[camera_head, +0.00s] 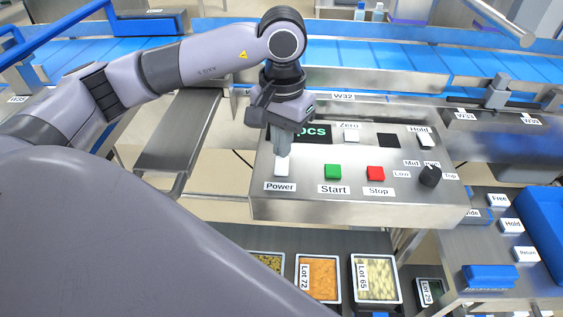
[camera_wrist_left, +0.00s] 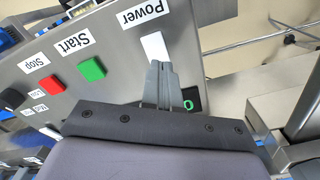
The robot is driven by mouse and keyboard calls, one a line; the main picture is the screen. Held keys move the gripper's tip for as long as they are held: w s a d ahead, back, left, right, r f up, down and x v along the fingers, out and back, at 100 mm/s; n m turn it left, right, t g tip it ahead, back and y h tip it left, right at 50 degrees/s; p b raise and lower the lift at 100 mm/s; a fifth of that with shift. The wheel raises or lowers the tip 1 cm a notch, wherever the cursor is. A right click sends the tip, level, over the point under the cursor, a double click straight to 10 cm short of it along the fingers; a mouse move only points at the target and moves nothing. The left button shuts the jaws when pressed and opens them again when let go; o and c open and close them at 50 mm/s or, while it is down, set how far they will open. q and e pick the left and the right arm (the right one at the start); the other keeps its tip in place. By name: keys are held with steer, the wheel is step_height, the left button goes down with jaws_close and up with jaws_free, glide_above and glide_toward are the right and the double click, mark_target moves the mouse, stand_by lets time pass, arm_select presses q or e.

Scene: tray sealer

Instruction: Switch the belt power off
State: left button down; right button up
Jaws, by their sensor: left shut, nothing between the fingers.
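The white Power switch (camera_head: 282,168) sits at the left of the steel control panel (camera_head: 320,207), above its "Power" label. My left gripper (camera_head: 282,150) is shut and empty, pointing down with its fingertips at the far edge of the switch. In the left wrist view the shut fingertips (camera_wrist_left: 160,66) meet or nearly meet the white switch (camera_wrist_left: 154,46); I cannot tell whether they touch. The switch's tilt is hard to read. The gripper partly covers the display (camera_head: 318,131), which shows "pcs". My right gripper is not in view.
On the panel are a green Start button (camera_head: 333,172), a red Stop button (camera_head: 376,173), a black knob (camera_head: 430,176) and the Zero (camera_head: 351,137) and Hold (camera_head: 425,139) switches. Filled trays (camera_head: 318,277) lie below. Blue belts (camera_head: 400,55) run behind.

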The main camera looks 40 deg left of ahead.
arm_select(q)
steer(key=shift+f+b, duration=0.9)
steer(key=shift+f, duration=0.05)
steer(key=shift+r, duration=0.1)
steer(key=shift+r+p, duration=2)
steer(key=shift+r, duration=1.5)
